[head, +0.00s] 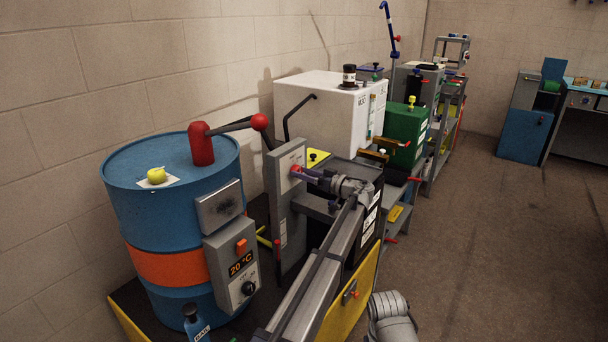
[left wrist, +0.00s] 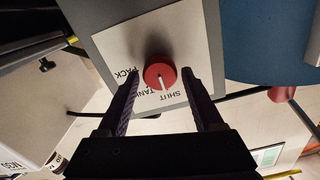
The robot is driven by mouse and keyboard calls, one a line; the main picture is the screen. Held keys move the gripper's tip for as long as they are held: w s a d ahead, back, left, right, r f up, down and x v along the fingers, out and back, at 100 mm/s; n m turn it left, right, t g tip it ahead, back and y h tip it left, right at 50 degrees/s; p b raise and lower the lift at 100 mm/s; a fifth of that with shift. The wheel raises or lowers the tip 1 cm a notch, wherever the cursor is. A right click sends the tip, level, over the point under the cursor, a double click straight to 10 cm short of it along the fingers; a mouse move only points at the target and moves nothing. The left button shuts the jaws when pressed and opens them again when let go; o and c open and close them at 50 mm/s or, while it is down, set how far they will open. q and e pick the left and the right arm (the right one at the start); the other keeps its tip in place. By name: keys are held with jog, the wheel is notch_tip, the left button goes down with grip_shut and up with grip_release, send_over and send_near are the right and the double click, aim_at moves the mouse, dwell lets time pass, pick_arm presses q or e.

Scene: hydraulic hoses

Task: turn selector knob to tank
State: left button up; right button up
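The red selector knob (left wrist: 160,75) sits on a white label plate (left wrist: 194,42) on a grey panel. In the left wrist view the plate reads PACK, TANK and SHUT, appearing upside down. The knob's white pointer line points down in that picture, close to the TANK lettering and towards SHUT. My left gripper (left wrist: 160,74) is open, one finger on each side of the knob, with visible gaps. In the head view the knob (head: 296,171) shows at the tips of my left gripper (head: 302,174), on the upright grey panel (head: 285,215). My right gripper is out of view.
A blue drum (head: 160,220) with an orange band and a control box (head: 232,262) stands left of the panel. A red-ended lever (head: 259,121) reaches above it. A white tank (head: 325,105) and a green box (head: 404,135) stand behind. Floor at right is clear.

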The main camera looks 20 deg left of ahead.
pick_arm(q)
grip_shut()
dwell(0.3)
jog(key=shift+m, duration=4.8)
jog(key=shift+o, duration=1.6)
grip_release()
jog(key=shift+d, duration=0.15)
